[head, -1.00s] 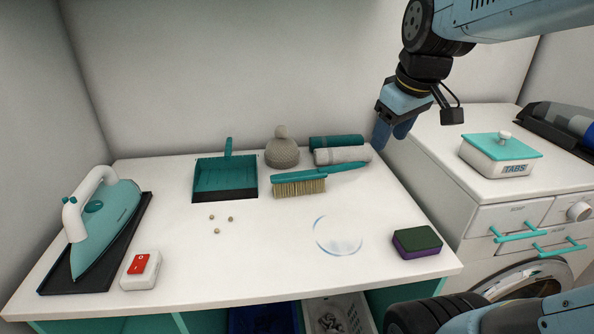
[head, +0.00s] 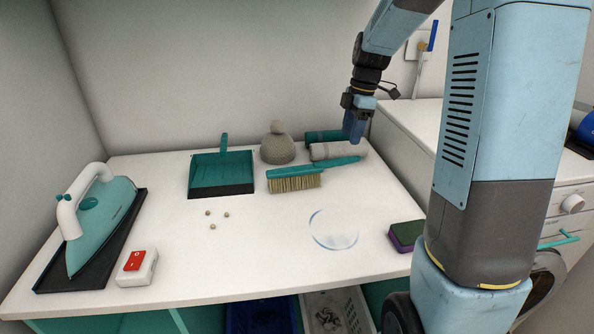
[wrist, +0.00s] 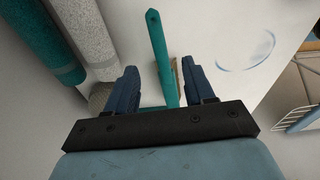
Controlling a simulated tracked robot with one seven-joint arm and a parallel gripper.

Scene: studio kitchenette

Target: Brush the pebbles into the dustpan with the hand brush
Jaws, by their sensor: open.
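The teal hand brush (head: 294,181) with tan bristles lies on the white table, its handle pointing right. Its handle (wrist: 160,60) shows in the wrist view, running between my two fingers. The teal dustpan (head: 221,174) lies to the left of the brush, its dark lip facing the front. Several small beige pebbles (head: 212,226) lie on the table in front of the dustpan. My gripper (head: 354,140) is open and empty, pointing down above the handle end near the rolled towels. It also shows in the wrist view (wrist: 160,80), with fingers on either side of the handle.
A grey knit hat (head: 277,147) and rolled grey (head: 338,150) and teal towels (head: 322,135) lie behind the brush. A clear round disc (head: 333,230) and a sponge (head: 405,236) lie at the right front. An iron (head: 98,220) and switch box (head: 138,268) occupy the left.

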